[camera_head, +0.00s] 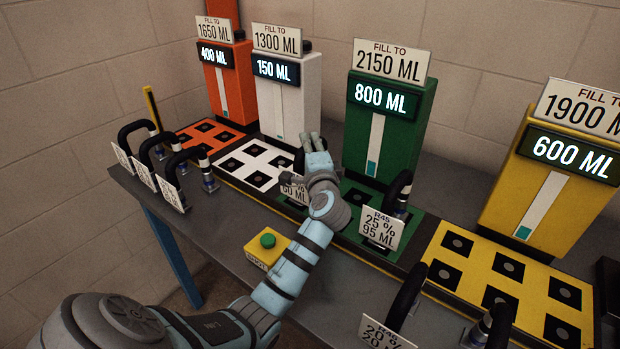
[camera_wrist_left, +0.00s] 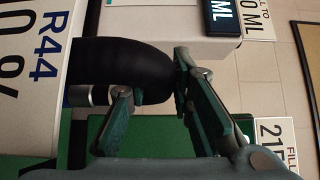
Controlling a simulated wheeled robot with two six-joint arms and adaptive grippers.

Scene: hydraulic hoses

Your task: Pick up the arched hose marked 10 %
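A black arched hose (camera_wrist_left: 120,70) fills the middle of the left wrist view. Its sign (camera_wrist_left: 30,80) reads R44 and a percentage ending in 0; the first digit is cut off. In the head view a hose sign (camera_head: 293,190) ending in 60 ML is partly hidden by my left gripper. My left gripper (camera_head: 308,147) is at this hose, over the edge of the white and green pads. In the left wrist view its fingers (camera_wrist_left: 152,75) are spread, with the hose's bend between them, close to or touching one finger. My right gripper is not in view.
Three arched hoses (camera_head: 165,155) stand at the table's left end. An R45 25 % hose (camera_head: 399,190) stands on the green pad, and a 20 % hose (camera_head: 405,298) near the front. Orange, white, green and yellow tanks line the back. A green button (camera_head: 268,240) sits at the front.

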